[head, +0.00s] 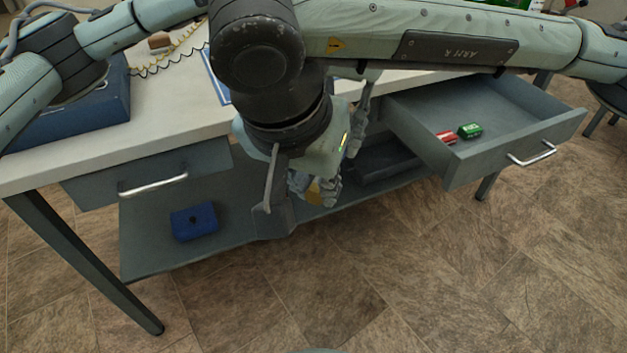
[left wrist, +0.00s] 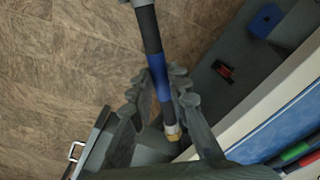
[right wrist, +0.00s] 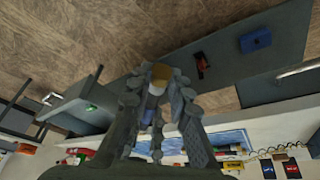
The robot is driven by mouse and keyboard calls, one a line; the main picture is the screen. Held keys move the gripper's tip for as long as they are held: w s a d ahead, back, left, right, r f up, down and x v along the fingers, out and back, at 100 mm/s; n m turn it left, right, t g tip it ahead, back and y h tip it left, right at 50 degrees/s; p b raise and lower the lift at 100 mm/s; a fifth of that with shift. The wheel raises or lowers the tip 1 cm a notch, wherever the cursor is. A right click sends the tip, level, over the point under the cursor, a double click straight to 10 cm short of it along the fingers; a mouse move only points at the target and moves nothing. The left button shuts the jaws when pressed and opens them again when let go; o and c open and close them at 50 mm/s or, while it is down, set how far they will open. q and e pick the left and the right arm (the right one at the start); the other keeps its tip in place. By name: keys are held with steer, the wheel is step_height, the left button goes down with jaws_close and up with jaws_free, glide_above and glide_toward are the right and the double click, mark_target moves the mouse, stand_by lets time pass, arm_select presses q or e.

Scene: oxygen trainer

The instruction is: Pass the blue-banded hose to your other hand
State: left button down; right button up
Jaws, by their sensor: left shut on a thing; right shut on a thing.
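The blue-banded hose shows best in the left wrist view (left wrist: 157,60): dark, with a blue band and a brass-coloured end. My left gripper (left wrist: 166,82) is shut on it around the blue band. In the right wrist view a tan-coloured end (right wrist: 159,74) and a blue part of the hose (right wrist: 150,103) sit between the fingers of my right gripper (right wrist: 158,88), which is shut on it. In the head view my right gripper (head: 315,188) hangs in front of the desk's lower shelf. I cannot make out my left gripper's fingertips there; the hose is mostly hidden.
The open drawer (head: 545,133) at right holds a green block (head: 469,130) and a red one (head: 446,138). A blue box (head: 194,221) lies on the lower shelf (head: 150,250). A closed drawer (head: 90,190) is at left. The floor in front is clear.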

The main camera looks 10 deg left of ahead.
arm_select(q)
steer(key=c, duration=1.4)
jaws_free()
steer(key=shift+d, duration=0.2)
arm_select(e)
steer(key=shift+a+r, duration=0.1)
steer(key=shift+a, duration=0.05)
jaws_close()
arm_select(q)
steer(key=shift+o, duration=0.2)
